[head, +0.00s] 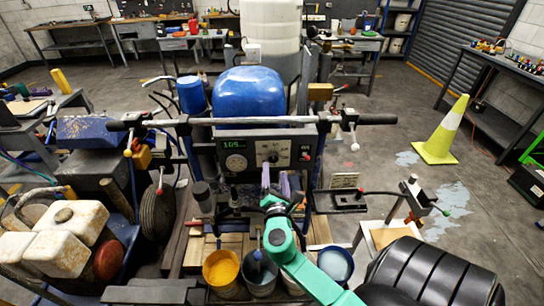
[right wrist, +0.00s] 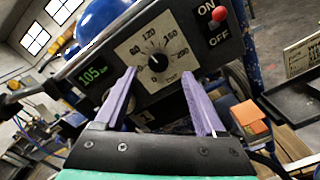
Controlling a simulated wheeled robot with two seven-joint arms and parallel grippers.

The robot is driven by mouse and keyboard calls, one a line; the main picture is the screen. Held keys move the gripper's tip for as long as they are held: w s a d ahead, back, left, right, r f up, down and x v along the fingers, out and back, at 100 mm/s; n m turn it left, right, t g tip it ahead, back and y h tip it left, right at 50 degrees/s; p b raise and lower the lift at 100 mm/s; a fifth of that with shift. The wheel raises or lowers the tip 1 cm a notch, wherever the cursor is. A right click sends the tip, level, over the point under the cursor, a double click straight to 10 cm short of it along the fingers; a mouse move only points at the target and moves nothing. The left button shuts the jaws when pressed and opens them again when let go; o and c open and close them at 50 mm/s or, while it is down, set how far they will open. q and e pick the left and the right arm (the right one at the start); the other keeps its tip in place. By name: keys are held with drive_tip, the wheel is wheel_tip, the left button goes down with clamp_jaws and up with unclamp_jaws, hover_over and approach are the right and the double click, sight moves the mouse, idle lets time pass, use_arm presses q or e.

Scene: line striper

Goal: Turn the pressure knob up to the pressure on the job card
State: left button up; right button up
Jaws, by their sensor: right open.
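The pressure knob (head: 272,155) is a small dark knob at the centre of a pale square dial on the black control panel. In the right wrist view the knob (right wrist: 157,62) sits within a scale marked from 0 to 200. The green display (right wrist: 93,74) beside it seems to read 105. My right gripper (head: 275,174) is open, with its purple fingers just below the dial. In the right wrist view the fingertips (right wrist: 158,74) flank the knob's lower side, apparently without touching it. A printed card (head: 344,181) stands right of the panel; its text is unreadable. My left gripper is not visible.
A red-tipped ON/OFF switch (right wrist: 219,14) is right of the dial. A round gauge (head: 236,162) is at its left. A handlebar (head: 250,121) crosses above the panel. Paint buckets (head: 221,268) stand below. A traffic cone (head: 441,135) stands on open floor at the right.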

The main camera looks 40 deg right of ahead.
sight(273, 160)
drive_tip(key=x, duration=0.2)
drive_tip(key=p+x, duration=0.1)
drive_tip(key=x, duration=0.2)
drive_tip(key=shift+w, duration=0.4)
drive_tip(key=shift+w+d, duration=0.15)
drive_tip(key=shift+d, duration=0.15)
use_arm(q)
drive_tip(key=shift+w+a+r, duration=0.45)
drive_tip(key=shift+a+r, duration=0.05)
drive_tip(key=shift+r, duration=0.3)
use_arm(e)
drive_tip(key=shift+c, duration=0.4)
drive_tip(key=shift+a, duration=0.1)
clamp_jaws()
drive_tip(key=shift+f+m+b, duration=0.25)
drive_tip(key=shift+m+b, duration=0.15)
drive_tip(key=shift+b, duration=0.5)
drive_tip(key=shift+r, duration=0.25)
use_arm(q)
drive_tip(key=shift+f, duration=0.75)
use_arm(e)
drive_tip(key=shift+o, duration=0.4)
unclamp_jaws()
